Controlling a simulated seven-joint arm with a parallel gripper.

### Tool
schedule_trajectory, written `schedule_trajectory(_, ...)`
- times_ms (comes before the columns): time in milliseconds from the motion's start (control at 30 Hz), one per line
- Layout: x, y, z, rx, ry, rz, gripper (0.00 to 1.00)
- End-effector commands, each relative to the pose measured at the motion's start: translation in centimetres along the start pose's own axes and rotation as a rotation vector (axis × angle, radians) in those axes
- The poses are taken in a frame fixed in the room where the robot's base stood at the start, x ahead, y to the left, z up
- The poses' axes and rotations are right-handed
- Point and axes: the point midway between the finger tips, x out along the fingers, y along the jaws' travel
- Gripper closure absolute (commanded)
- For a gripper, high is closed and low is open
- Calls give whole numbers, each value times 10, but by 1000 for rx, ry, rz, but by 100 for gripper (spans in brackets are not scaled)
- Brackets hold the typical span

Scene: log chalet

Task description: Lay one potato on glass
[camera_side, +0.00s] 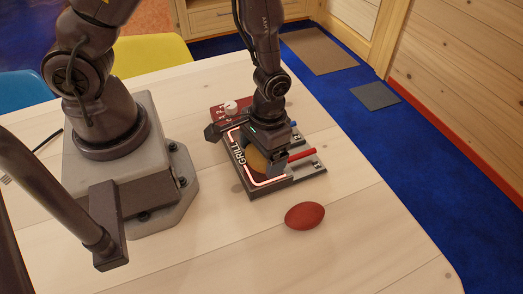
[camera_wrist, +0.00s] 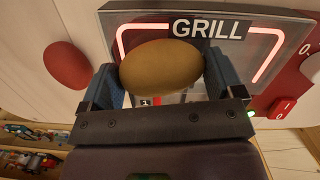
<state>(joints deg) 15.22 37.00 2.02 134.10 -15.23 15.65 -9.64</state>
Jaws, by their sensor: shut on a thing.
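A brown-yellow potato (camera_side: 256,163) is between the two fingers of my gripper (camera_side: 270,161), which is shut on it. In the wrist view the potato (camera_wrist: 162,67) lies crosswise between the blue-grey fingers (camera_wrist: 163,82). It is over the dark glass plate (camera_wrist: 225,50) of the grill, which has a glowing outline and the word GRILL. I cannot tell whether the potato touches the glass. A second, reddish potato (camera_side: 305,216) lies on the table in front of the grill; it also shows in the wrist view (camera_wrist: 66,65).
The grill has a red control panel (camera_side: 226,110) with a white knob behind it and a red bar (camera_side: 302,155) at its right. The pale wooden table (camera_side: 350,235) is clear to the right and front. Yellow (camera_side: 150,52) and blue (camera_side: 22,90) chairs stand at the far edge.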

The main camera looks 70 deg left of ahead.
Motion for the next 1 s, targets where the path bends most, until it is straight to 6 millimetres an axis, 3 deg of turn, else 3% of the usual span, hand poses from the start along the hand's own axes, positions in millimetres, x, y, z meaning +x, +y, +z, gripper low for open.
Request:
schedule_trajectory(33,2,0,0,0,-1,0,38)
schedule_trajectory(67,2,0,0,0,-1,0,11)
schedule_trajectory(100,2,0,0,0,-1,0,2)
schedule_trajectory(133,2,0,0,0,-1,0,0)
schedule_trajectory(467,-6,0,0,1,2,1,0)
schedule_trajectory(1000,-104,1,-1,1,3,3,0)
